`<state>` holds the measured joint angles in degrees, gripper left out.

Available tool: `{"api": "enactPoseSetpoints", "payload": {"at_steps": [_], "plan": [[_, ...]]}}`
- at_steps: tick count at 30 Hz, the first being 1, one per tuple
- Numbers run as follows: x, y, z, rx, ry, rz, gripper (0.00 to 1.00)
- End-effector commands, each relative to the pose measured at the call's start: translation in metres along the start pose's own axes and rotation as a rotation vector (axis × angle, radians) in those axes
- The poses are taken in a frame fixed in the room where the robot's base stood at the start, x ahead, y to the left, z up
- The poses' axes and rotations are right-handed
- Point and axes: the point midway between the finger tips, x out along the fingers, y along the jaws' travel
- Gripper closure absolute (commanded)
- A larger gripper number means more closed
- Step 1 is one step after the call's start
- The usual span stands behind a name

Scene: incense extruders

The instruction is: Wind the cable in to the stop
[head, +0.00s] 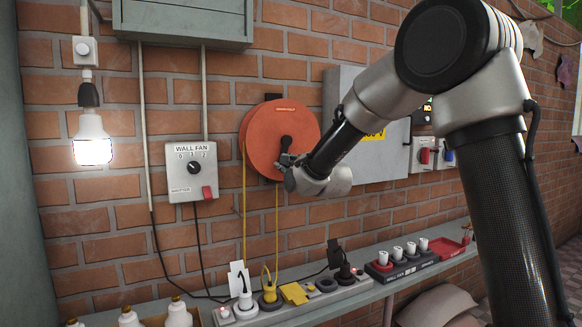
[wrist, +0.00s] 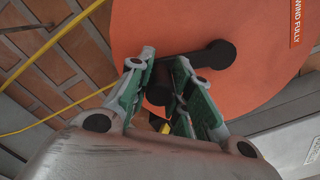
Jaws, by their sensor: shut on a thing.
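The orange cable reel (head: 262,132) is mounted on the brick wall, and its face fills the upper right of the wrist view (wrist: 262,85). A black crank (head: 286,144) sits on its face; in the wrist view the crank (wrist: 215,53) runs from the hub down to the left. My gripper (head: 287,164) is at the crank's outer end. In the wrist view its green-padded fingers (wrist: 163,60) are shut on the crank handle. The yellow cable (head: 244,205) hangs from the reel in two strands toward the shelf, one near a yellow plug (head: 269,292). The stop is not visible.
A wall fan switch box (head: 192,171) is left of the reel, and a grey cabinet (head: 345,90) is behind my arm. Below, a shelf (head: 375,289) carries a power strip (head: 325,287) with plugs. A lit bulb (head: 92,148) hangs at the left.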

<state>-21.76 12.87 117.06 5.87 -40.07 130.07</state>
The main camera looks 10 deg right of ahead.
Motion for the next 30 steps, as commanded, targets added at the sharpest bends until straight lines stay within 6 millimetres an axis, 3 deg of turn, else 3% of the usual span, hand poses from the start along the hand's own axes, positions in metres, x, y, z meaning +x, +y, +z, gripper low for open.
{"api": "enactPoseSetpoints", "payload": {"at_steps": [23, 24, 27, 30], "plan": [[0.0000, 0.0033, 0.0068, 0.095, 0.000, 0.001, 1.00], [0.0000, 0.0033, 0.0069, 0.095, 0.000, 0.001, 0.72], [0.0000, 0.0032, 0.0068, 0.095, 0.000, 0.001, 0.56], [0.0000, 0.0031, 0.0068, 0.095, 0.000, 0.000, 0.56]]}}
